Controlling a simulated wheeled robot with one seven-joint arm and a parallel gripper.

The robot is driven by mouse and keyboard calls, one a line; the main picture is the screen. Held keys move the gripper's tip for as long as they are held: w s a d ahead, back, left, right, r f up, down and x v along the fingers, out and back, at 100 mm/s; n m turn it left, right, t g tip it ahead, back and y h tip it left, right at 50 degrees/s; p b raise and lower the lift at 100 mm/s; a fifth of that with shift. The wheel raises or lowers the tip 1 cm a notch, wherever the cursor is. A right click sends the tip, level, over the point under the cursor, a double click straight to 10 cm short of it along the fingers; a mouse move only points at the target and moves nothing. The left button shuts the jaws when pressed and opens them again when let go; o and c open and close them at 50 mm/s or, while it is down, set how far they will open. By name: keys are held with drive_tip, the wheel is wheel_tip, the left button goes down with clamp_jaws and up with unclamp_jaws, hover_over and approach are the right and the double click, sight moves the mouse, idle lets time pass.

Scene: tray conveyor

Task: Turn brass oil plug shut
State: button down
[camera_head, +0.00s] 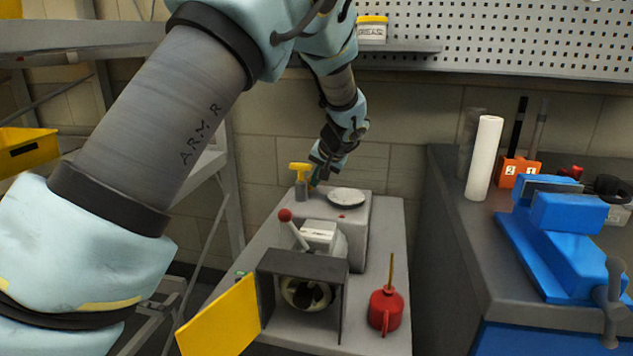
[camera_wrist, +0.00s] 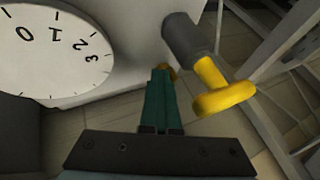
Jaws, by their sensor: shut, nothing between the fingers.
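My gripper (camera_head: 316,178) is at the back of the grey machine (camera_head: 359,225), pointing down beside its round dial plate (camera_head: 346,198). In the wrist view the green fingers (camera_wrist: 163,72) are together with no gap between them.
A yellow T-handle (camera_wrist: 222,88) on a grey cylinder (camera_wrist: 185,36) stands close to the right of my fingers in the wrist view. A red-knobbed lever (camera_head: 286,215), an open yellow door (camera_head: 220,318) and a red oil can (camera_head: 385,309) are nearer the front.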

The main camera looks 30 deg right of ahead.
drive_tip(key=shift+w+d, duration=0.2)
drive_tip(key=shift+d, duration=0.55)
drive_tip(key=shift+s, duration=0.1)
